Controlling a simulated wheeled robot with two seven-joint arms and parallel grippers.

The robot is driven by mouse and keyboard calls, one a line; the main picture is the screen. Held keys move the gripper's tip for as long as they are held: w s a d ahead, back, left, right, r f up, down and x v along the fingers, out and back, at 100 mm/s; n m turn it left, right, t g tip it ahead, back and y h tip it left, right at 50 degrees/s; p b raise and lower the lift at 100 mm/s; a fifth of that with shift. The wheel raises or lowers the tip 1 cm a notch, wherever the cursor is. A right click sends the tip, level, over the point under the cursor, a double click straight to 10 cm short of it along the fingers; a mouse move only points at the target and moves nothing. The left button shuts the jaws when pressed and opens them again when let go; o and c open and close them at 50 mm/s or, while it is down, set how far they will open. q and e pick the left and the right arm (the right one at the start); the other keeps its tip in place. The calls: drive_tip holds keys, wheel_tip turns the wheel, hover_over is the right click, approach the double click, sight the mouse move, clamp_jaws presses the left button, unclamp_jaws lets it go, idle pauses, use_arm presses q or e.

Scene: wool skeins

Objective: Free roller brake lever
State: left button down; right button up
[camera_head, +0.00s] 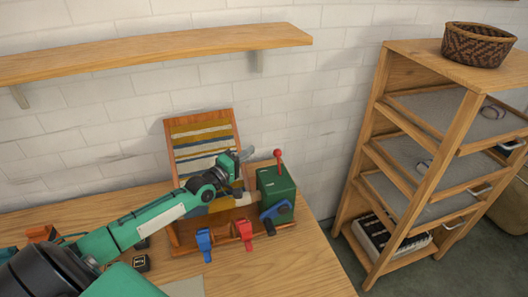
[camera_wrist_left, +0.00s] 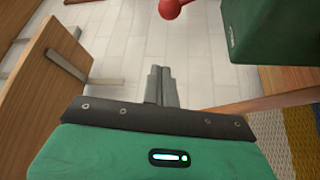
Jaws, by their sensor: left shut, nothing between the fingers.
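A green box (camera_head: 276,190) stands at the right end of the wooden loom (camera_head: 176,228). A lever with a red knob (camera_head: 278,153) sticks up from it, and a blue lever (camera_head: 276,211) sits on its front. In the left wrist view the red knob (camera_wrist_left: 171,8) is at the top edge and the green box (camera_wrist_left: 275,30) is at the upper right. My left gripper (camera_head: 246,154) is above the loom, left of the red knob and apart from it. Its fingers (camera_wrist_left: 160,84) are shut and empty. Which lever is the roller brake I cannot tell. My right gripper is out of view.
A blue clip (camera_head: 204,244) and a red clip (camera_head: 244,234) sit along the loom's front. A wall shelf (camera_head: 150,57) runs above the table. A wooden rack (camera_head: 440,150) with a woven basket (camera_head: 478,45) on top stands at the right. The table's front right (camera_head: 300,270) is clear.

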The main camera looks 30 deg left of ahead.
use_arm(q)
drive_tip(key=w+d+p, duration=0.2)
drive_tip(key=w+d, duration=0.1)
drive_tip(key=shift+d+r+p, duration=0.1)
drive_tip(key=shift+d+p, duration=0.05)
drive_tip(key=shift+p, duration=0.15)
drive_tip(key=shift+d+f+p, duration=0.3)
drive_tip(key=shift+d, duration=0.4)
drive_tip(key=shift+s+d+r+m+b, duration=0.1)
drive_tip(key=shift+s+m+b, duration=0.05)
drive_tip(key=shift+m+b, duration=0.3)
